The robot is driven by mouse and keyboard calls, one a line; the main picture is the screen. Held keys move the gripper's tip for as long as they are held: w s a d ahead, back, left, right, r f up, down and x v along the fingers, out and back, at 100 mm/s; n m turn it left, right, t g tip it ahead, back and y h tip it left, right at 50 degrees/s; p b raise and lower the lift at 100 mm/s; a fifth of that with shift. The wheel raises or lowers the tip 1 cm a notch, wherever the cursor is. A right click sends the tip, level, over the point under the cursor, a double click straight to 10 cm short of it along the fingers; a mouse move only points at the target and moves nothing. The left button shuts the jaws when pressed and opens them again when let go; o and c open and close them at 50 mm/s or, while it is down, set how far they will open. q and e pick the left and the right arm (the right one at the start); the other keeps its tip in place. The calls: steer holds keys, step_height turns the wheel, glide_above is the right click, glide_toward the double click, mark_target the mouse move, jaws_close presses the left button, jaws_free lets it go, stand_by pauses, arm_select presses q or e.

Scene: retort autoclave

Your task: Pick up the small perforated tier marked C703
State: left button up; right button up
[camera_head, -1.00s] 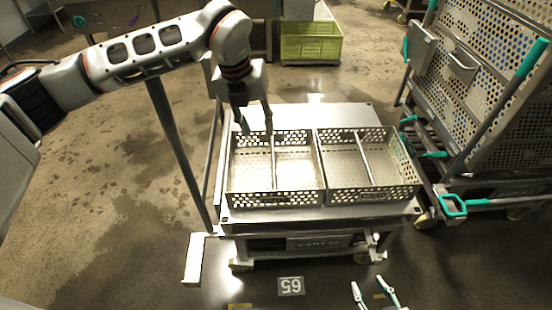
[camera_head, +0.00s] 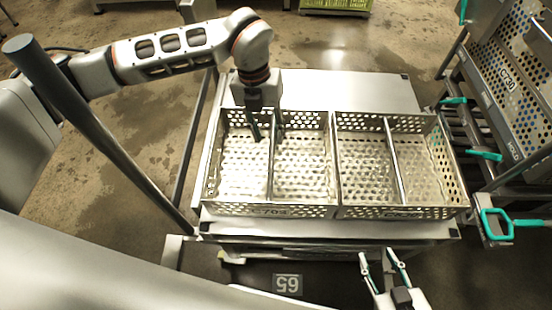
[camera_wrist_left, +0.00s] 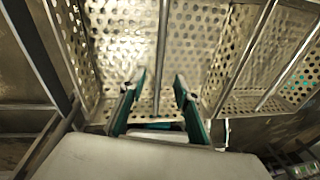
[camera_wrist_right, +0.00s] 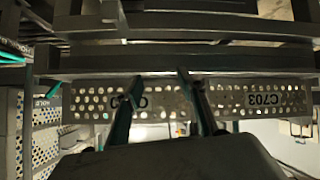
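The small perforated tier marked C703 (camera_head: 232,211) is the left of two open metal trays on the cart; its label also shows in the right wrist view (camera_wrist_right: 263,99). A thin divider runs across its middle. My left gripper (camera_head: 268,135) is open at the tier's far end, with one finger on each side of the divider. The left wrist view shows the divider between the open fingers (camera_wrist_left: 159,78), with no visible grip on it. My right gripper (camera_head: 380,257) is open and empty in front of the cart. In the right wrist view its fingers (camera_wrist_right: 160,80) point towards the trays' front walls.
A second perforated tier (camera_head: 408,212) stands against the right side of the first. The cart top (camera_head: 345,90) is bare behind both. A rack with perforated panels (camera_head: 500,85) and teal handles stands close on the right. A yellow-green crate (camera_head: 335,5) is at the back.

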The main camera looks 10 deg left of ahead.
mark_target(272, 153)
arm_select(q)
steer(key=f, duration=0.3)
steer(key=shift+s+d, duration=0.1)
steer(key=shift+s, duration=0.25)
steer(key=shift+d+f+b, duration=0.15)
steer(key=shift+f+b, duration=0.3)
steer(key=shift+f, duration=0.6)
steer(key=shift+s+d+f+b, duration=0.15)
steer(key=shift+f+b, duration=0.2)
steer(key=shift+f, duration=0.3)
steer(key=shift+s+d+f+b, duration=0.1)
steer(key=shift+f+b, duration=0.2)
steer(key=shift+f, duration=0.3)
steer(key=shift+w+d+f+b, duration=0.15)
steer(key=shift+f+b, duration=0.15)
steer(key=shift+f, duration=0.55)
steer(key=shift+r, duration=0.15)
steer(key=c, duration=0.7)
jaws_close()
steer(key=shift+r, duration=0.1)
arm_select(e)
steer(key=shift+w+a+y, duration=0.3)
steer(key=shift+a, duration=0.5)
